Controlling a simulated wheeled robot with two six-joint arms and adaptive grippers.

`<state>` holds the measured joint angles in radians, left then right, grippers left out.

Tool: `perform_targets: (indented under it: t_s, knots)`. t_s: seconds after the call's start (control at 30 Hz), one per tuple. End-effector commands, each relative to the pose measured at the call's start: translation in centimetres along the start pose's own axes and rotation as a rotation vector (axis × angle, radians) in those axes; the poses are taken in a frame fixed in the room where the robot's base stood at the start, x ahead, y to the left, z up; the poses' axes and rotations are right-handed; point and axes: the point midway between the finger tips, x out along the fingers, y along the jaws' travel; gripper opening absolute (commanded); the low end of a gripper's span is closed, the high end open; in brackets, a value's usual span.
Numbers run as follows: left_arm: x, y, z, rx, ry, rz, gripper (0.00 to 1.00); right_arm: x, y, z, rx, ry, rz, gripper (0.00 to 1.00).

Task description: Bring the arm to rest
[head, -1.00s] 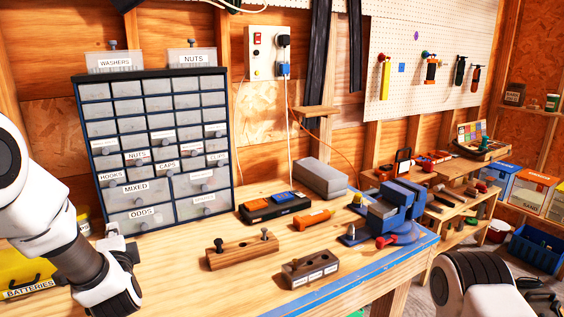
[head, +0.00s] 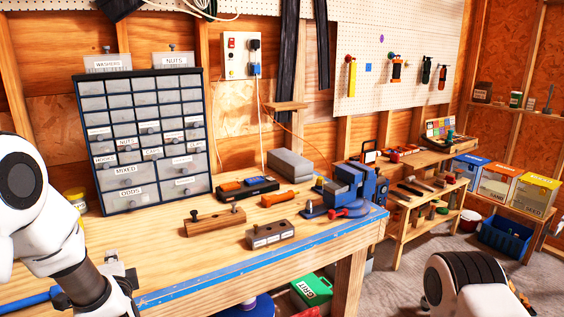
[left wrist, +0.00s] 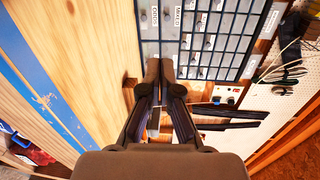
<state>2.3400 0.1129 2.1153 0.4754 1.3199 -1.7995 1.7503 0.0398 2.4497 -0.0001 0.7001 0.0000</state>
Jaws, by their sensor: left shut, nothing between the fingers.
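My left arm (head: 28,195) comes in from the left of the head view, over the left end of the workbench (head: 190,270). My left gripper (head: 118,270) is partly hidden by its own wrist there. In the left wrist view, its two dark fingers (left wrist: 159,72) are together with nothing between them. The fingers point toward the drawer cabinet (left wrist: 210,35), with its labels turned sideways; I cannot tell the gap. Part of my right arm (head: 465,285) shows at the lower right of the head view. Its gripper is not in view.
The drawer cabinet (head: 145,140) stands at the back of the bench. Wooden blocks (head: 213,221), an orange tool (head: 277,198) and a blue vise (head: 352,187) are on the bench to its right. A green box (head: 311,289) is below. The bench's front left is mostly clear.

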Motion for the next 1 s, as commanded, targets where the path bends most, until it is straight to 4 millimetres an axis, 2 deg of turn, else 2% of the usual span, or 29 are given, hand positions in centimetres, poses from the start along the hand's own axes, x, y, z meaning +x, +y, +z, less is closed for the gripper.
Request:
perform_targets:
  t_s: [0.27,0.37,0.47,0.5,0.57,0.6,0.67,0.73,0.8,0.83,0.9,1.0]
  knots:
    - [-2.1,9.7,-0.1,0.109,0.040,0.165,0.00,0.0,0.0,0.0,0.000,0.000,0.000,0.00]
    - [-4.0,14.6,-0.1,0.135,0.075,0.267,0.00,0.0,0.0,0.0,0.000,-0.001,0.000,0.00]
    - [-7.0,20.5,0.1,0.121,0.114,0.413,0.00,0.0,0.0,0.0,0.000,-0.001,0.000,0.00]
    - [-8.9,23.3,0.3,0.095,0.125,0.494,0.00,0.0,0.0,0.0,0.000,-0.001,0.000,0.00]
    - [-12.2,27.5,0.8,0.034,0.130,0.632,0.00,0.0,0.0,0.0,0.000,0.000,0.000,0.00]
    - [-14.8,30.2,1.3,-0.021,0.120,0.733,0.00,0.0,0.0,0.0,0.000,0.000,0.000,0.00]
    - [-19.0,33.6,2.2,-0.119,0.079,0.891,0.00,0.0,0.0,0.0,0.000,0.000,0.000,0.00]
    - [-24.4,36.8,3.4,-0.263,-0.024,1.085,0.00,0.0,0.0,0.0,0.000,0.000,0.000,0.00]
    - [-29.6,38.5,4.6,-0.438,-0.197,1.259,0.00,0.0,0.0,0.0,0.000,-0.001,0.000,0.00]
    - [-31.0,38.6,4.8,-0.512,-0.275,1.305,0.00,0.0,0.0,0.0,0.000,-0.001,0.000,0.00]
    - [-33.5,38.6,5.3,-0.662,-0.453,1.373,0.00,0.0,0.0,0.0,0.000,-0.001,0.000,0.00]
    - [-35.0,38.8,5.6,-0.813,-0.650,1.392,0.00,0.0,0.0,0.0,0.000,-0.001,0.000,0.00]
